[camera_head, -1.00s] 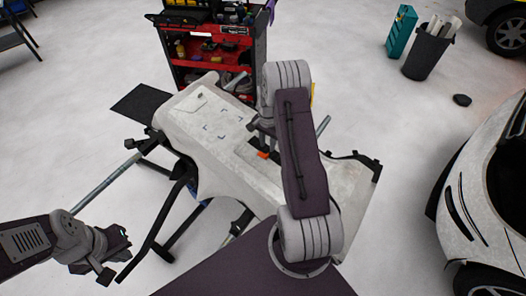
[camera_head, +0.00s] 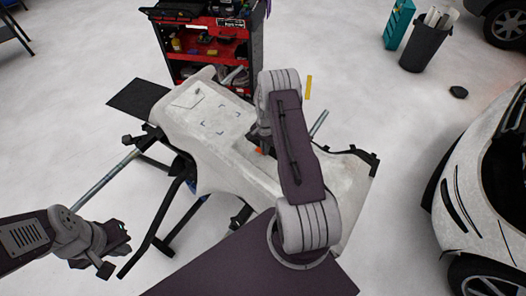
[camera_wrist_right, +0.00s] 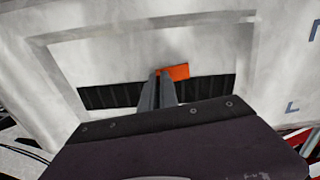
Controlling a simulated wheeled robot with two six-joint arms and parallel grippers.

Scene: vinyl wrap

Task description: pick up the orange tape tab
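The orange tape tab (camera_wrist_right: 176,72) is a small flat strip at the upper edge of a dark slotted recess in the pale vinyl-wrapped panel (camera_wrist_right: 95,58). In the head view a bit of the tab (camera_head: 259,151) shows beside my right wrist. My right gripper (camera_wrist_right: 158,76) has its two fingers close together at the tab's left end. They appear shut on that end; the contact is small and partly hidden. The rest of the tab sticks out to the right. My left gripper (camera_head: 119,238) is low at the left, away from the panel; its finger opening is unclear.
The panel rests on a stand with dark legs (camera_head: 172,208). A red tool cart (camera_head: 213,45) stands behind it. A white car (camera_head: 490,190) is at the right, with a dark bin (camera_head: 425,49) farther back. Open pale floor lies between panel and car.

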